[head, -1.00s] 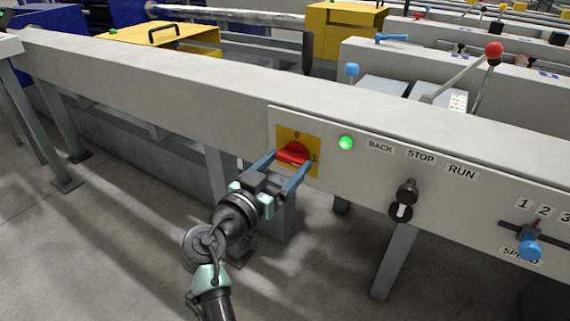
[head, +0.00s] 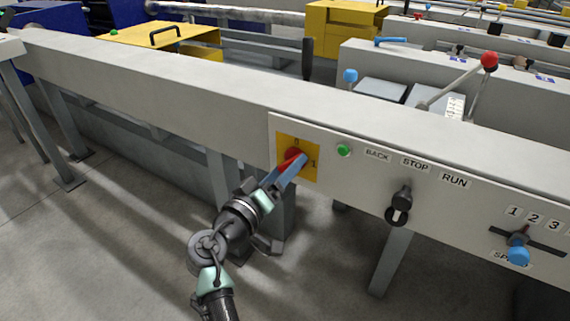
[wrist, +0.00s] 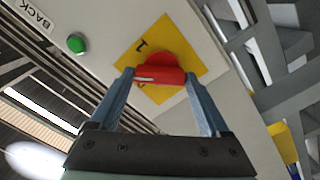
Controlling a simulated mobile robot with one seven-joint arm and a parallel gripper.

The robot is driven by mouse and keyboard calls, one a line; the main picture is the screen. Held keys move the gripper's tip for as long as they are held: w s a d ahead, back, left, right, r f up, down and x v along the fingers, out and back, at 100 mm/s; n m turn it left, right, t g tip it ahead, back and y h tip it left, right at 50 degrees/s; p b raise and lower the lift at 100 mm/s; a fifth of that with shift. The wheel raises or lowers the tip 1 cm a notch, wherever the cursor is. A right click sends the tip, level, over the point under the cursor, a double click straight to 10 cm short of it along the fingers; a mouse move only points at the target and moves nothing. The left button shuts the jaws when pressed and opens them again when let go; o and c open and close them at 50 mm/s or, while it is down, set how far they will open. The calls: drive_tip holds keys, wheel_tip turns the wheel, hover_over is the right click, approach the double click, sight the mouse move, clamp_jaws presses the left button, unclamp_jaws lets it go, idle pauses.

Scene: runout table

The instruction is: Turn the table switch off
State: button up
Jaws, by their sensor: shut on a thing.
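The table switch is a red rotary knob (head: 292,156) on a yellow plate (head: 312,173) on the side of the grey beam. The plate has 0 at the top and 1 at the right. My gripper (head: 297,161) is at the knob, its blue fingers shut on the red handle. In the wrist view the handle (wrist: 160,77) lies across between the fingertips of my gripper (wrist: 160,75), its white-marked end towards the left finger, away from the 1. In the head view the fingers cover part of the knob. The green lamp (head: 343,150) beside the plate looks unlit.
Right of the lamp are a black selector (head: 401,204) under BACK, STOP and RUN labels and a blue-knobbed speed lever (head: 518,254). A red-balled lever (head: 489,60) stands behind the beam. Table legs stand below; the floor (head: 130,250) left of my arm is clear.

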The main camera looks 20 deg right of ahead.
drive_tip(key=n+p, duration=0.3)
drive_tip(key=n, duration=0.2)
drive_tip(key=shift+r+n, duration=0.15)
drive_tip(key=shift+n, duration=0.15)
drive_tip(key=shift+n+p, duration=0.95)
drive_tip(key=shift+n, duration=0.85)
drive_tip(key=shift+a+f, duration=0.1)
drive_tip(key=shift+f, duration=0.1)
drive_tip(key=o, duration=1.2)
drive_tip(key=shift+r, duration=0.1)
drive_tip(key=p+v, duration=0.3)
drive_tip(key=v, duration=1)
drive_tip(key=shift+w, duration=0.1)
